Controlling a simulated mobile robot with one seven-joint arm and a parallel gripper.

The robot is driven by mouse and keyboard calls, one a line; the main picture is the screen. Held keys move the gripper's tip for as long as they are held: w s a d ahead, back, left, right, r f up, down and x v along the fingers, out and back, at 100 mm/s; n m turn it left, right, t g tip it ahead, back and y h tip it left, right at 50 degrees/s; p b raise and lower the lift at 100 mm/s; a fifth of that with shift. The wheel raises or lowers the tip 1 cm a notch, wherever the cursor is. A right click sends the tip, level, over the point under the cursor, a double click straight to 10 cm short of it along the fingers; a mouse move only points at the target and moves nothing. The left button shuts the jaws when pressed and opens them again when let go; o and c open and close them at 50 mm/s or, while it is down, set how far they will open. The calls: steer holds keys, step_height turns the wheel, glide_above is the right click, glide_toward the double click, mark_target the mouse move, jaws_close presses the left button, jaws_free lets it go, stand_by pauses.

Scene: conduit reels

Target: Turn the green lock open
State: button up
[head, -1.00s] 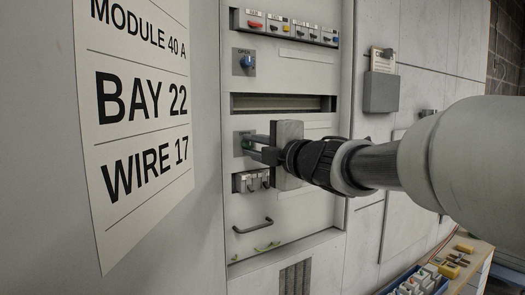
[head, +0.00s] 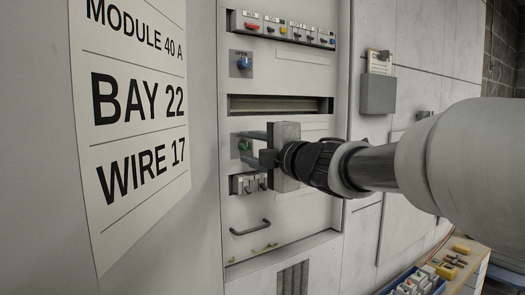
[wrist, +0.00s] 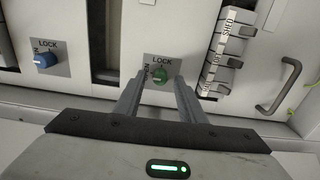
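The green lock (wrist: 160,76) is a round knob on a grey plate marked LOCK and OPEN. A pale mark shows on its face, but I cannot tell exactly which way it points. In the head view the green lock (head: 244,146) is partly hidden by my fingers. My gripper (wrist: 159,80) is open, one finger to each side of the knob, with a gap on both sides in the wrist view. My gripper (head: 249,147) reaches in from the right in the head view, fingertips close to the panel.
A blue lock (head: 245,63) sits higher on the panel, above a dark slot (head: 280,104). Switches (head: 249,183) and a handle (head: 251,227) are below the green lock. A large sign (head: 140,110) stands at the left. A bench (head: 470,265) with parts is at the lower right.

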steer(key=p+v, duration=0.3)
steer(key=v, duration=1.4)
steer(key=shift+s+d, duration=0.1)
steer(key=shift+d, duration=0.1)
